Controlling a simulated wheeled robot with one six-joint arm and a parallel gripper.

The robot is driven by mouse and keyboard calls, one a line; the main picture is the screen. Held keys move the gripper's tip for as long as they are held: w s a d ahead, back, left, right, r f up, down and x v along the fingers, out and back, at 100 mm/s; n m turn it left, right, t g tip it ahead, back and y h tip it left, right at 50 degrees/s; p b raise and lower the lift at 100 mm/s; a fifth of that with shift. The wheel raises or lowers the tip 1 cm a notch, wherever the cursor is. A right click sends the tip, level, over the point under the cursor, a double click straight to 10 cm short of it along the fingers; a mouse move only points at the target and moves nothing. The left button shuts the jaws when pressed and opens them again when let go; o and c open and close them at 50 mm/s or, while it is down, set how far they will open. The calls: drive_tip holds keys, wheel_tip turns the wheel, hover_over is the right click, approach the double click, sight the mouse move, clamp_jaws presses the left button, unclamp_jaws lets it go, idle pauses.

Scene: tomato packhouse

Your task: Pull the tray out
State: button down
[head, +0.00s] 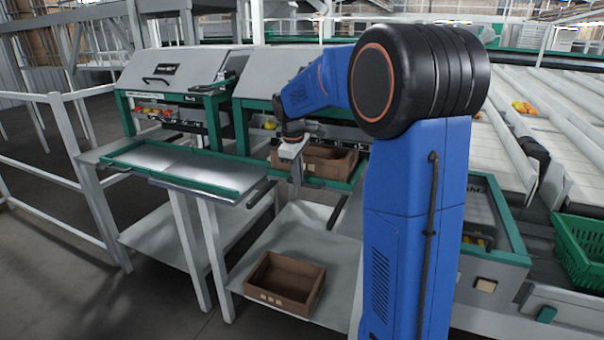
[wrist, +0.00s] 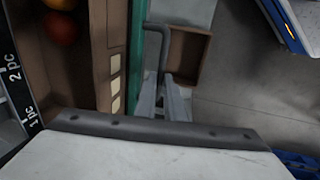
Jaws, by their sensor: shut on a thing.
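The tray is a green-rimmed shelf (head: 341,185) at the second station, with a brown carton (head: 328,160) on it. Its green front edge also shows in the wrist view (wrist: 137,55). A grey bent handle (wrist: 154,42) runs along the outside of that edge. My gripper (head: 296,178) points down at the front edge of the tray. In the wrist view my gripper's fingers (wrist: 165,108) are closed around the near end of the handle. The exact contact is partly hidden by my wrist.
An empty green-edged shelf (head: 195,166) sits to the left. A brown crate (head: 284,283) lies on the lower grey shelf (head: 240,290). White railings (head: 75,150) stand at far left. A green crate (head: 585,252) is at right. Dark floor is open at front left.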

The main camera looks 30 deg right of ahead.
drive_tip(key=s+a, duration=1)
drive_tip(key=a, duration=0.3)
drive_tip(key=shift+s+a, duration=0.25)
drive_tip(key=shift+s, duration=0.05)
drive_tip(key=c, duration=1.8)
unclamp_jaws()
drive_tip(key=shift+c, duration=0.2)
drive_tip(key=shift+r, duration=0.1)
wheel_tip(320, 180, up, 17)
drive_tip(key=s+a, duration=0.2)
drive_tip(key=shift+a, duration=0.35)
